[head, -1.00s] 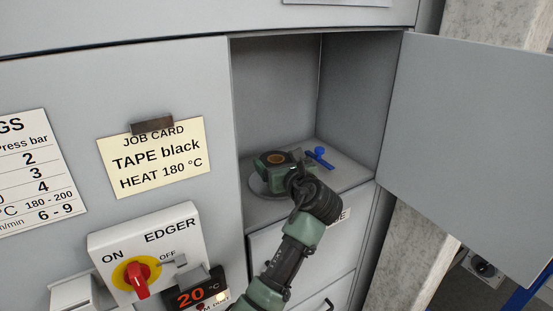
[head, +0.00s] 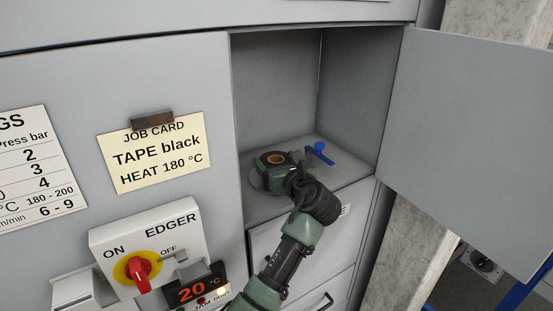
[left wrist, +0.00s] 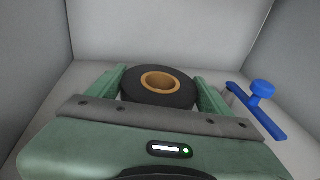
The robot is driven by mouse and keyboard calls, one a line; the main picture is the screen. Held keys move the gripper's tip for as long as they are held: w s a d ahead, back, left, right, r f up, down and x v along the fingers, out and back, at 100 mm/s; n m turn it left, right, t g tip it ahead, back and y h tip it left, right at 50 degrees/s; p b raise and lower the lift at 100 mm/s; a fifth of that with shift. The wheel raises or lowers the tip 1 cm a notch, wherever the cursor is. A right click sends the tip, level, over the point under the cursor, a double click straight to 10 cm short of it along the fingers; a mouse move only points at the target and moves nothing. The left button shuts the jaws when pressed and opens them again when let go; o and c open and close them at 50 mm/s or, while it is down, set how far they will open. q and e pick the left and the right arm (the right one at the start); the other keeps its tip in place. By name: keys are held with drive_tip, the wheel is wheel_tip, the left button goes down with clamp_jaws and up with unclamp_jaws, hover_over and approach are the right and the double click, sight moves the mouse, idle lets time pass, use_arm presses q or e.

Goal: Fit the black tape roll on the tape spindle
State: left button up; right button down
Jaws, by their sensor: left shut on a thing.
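The black tape roll (left wrist: 133,91), with a tan core, is between the fingers of my left gripper (left wrist: 160,89). The roll lies flat, its hole facing up. My left gripper (head: 276,165) is shut on the roll inside the open compartment. The tape spindle itself cannot be made out; the roll and gripper cover that spot. I cannot tell whether the roll touches the plate. My right gripper is not in view.
Compartment walls stand close left, right and behind. The door (head: 465,140) is open to the right. A job card (head: 155,158) says TAPE black.

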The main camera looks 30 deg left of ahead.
use_arm(q)
drive_tip(key=shift+f, duration=1.2)
drive_tip(key=shift+f, duration=0.1)
drive_tip(key=o, duration=1.4)
drive_tip(key=shift+s+d+f, duration=0.1)
drive_tip(key=shift+s+d+b, duration=0.15)
drive_tip(key=shift+d+b, duration=0.1)
drive_tip(key=shift+b, duration=0.15)
drive_tip(key=b+v, duration=0.2)
drive_tip(key=v, duration=0.4)
drive_tip(key=shift+s+d, duration=0.15)
drive_tip(key=shift+d, duration=0.05)
drive_tip(key=shift+s+d+r, duration=0.2)
drive_tip(key=shift+r, duration=0.05)
